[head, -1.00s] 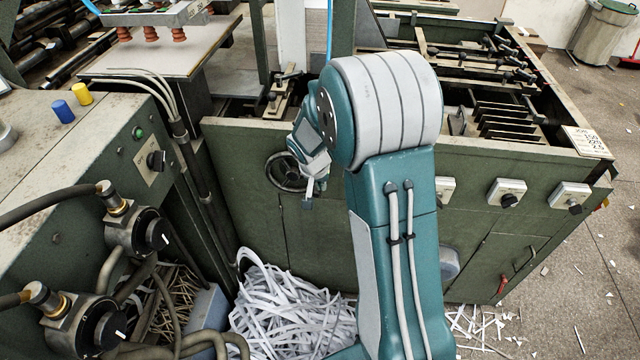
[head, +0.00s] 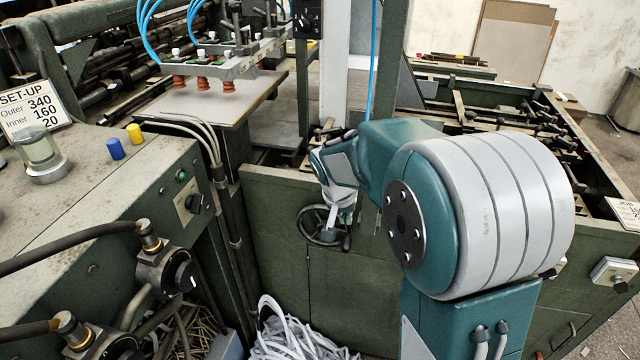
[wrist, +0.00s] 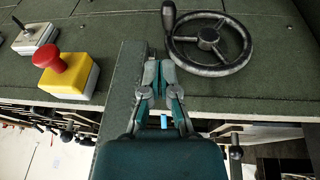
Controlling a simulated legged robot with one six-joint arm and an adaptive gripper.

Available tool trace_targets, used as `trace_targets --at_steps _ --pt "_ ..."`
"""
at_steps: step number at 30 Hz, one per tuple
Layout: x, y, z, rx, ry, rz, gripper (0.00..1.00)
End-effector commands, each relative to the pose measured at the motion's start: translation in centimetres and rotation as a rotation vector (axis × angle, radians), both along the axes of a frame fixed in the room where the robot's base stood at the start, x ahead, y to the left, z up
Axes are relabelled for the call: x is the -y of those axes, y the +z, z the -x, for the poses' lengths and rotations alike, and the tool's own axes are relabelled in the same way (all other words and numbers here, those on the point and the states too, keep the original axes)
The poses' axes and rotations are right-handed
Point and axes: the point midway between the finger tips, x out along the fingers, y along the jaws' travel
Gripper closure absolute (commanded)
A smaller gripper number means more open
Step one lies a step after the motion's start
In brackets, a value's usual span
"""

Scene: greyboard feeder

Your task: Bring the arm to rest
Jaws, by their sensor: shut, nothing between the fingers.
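My arm reaches from the lower right of the head view, its elbow large and near. My gripper (head: 331,232) points down at its far end, in front of the green machine panel, and overlaps the handwheel (head: 306,228) in the picture. In the wrist view my gripper (wrist: 160,68) has its fingertips together with nothing between them. The dark handwheel (wrist: 210,62) is to the right of the fingers there. They look apart from it, but the exact gap is hard to tell.
A red stop button on a yellow box (wrist: 68,76) is left of the fingers. Suction cups (head: 203,84) hang over a greyboard sheet (head: 240,108). Blue (head: 115,149) and yellow (head: 135,133) caps stand on the left cabinet. Shredded strips (head: 285,335) lie below.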

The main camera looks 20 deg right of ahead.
Motion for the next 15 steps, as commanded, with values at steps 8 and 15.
trace_targets --at_steps 8,15 --pt "-0.9 2.9 2.3 0.026 0.054 -0.009 1.0" --pt "-2.8 7.5 8.5 0.075 0.199 -0.027 1.0"
